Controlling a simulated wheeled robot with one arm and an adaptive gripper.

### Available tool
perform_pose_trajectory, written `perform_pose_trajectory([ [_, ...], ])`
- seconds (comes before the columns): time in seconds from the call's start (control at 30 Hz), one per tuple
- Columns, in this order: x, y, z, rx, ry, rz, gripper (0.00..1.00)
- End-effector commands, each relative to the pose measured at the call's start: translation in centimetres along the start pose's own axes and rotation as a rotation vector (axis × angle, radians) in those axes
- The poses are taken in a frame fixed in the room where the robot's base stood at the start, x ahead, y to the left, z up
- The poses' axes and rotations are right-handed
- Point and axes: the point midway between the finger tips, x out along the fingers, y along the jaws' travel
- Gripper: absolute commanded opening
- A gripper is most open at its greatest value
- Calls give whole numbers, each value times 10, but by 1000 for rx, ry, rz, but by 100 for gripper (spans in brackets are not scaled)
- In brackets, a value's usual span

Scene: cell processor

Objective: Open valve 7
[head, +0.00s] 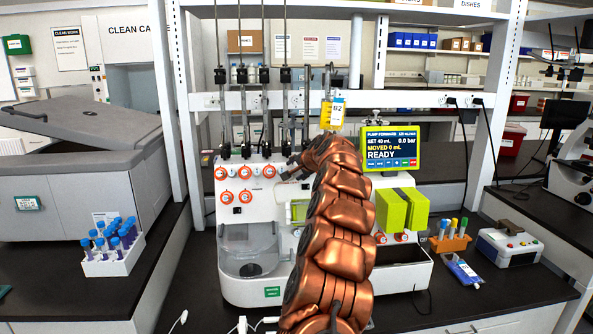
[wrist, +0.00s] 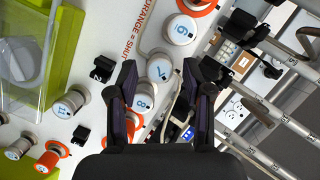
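Valve 7 (wrist: 160,68) is a pale round knob with a 7 on its face, on the white front panel of the cell processor (head: 268,285). No orange shows on it in the wrist view. My gripper (wrist: 168,72) is open, its two dark fingers apart on either side of valve 7. I cannot tell whether either finger touches it. Valve 8 (wrist: 143,97) sits just below, partly between the fingers, with orange near its base. In the head view my gripper (head: 289,170) is at the panel, and my copper arm hides much of that area.
Valve 6 (wrist: 183,29) is above valve 7, with an orange part. Valve 11 (wrist: 68,104) and valve 12 (wrist: 18,149) are at left. A black clip (wrist: 102,68) is near the left finger. Vertical rods (head: 284,100) rise above the panel. A labelled bag (head: 333,114) hangs nearby.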

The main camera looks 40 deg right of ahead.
Motion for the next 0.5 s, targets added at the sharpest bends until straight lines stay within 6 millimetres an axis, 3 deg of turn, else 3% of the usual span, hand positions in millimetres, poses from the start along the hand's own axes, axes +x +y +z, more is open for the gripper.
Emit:
perform_pose_trajectory([
  [0.5,-9,1,0,2,-2,1,53],
])
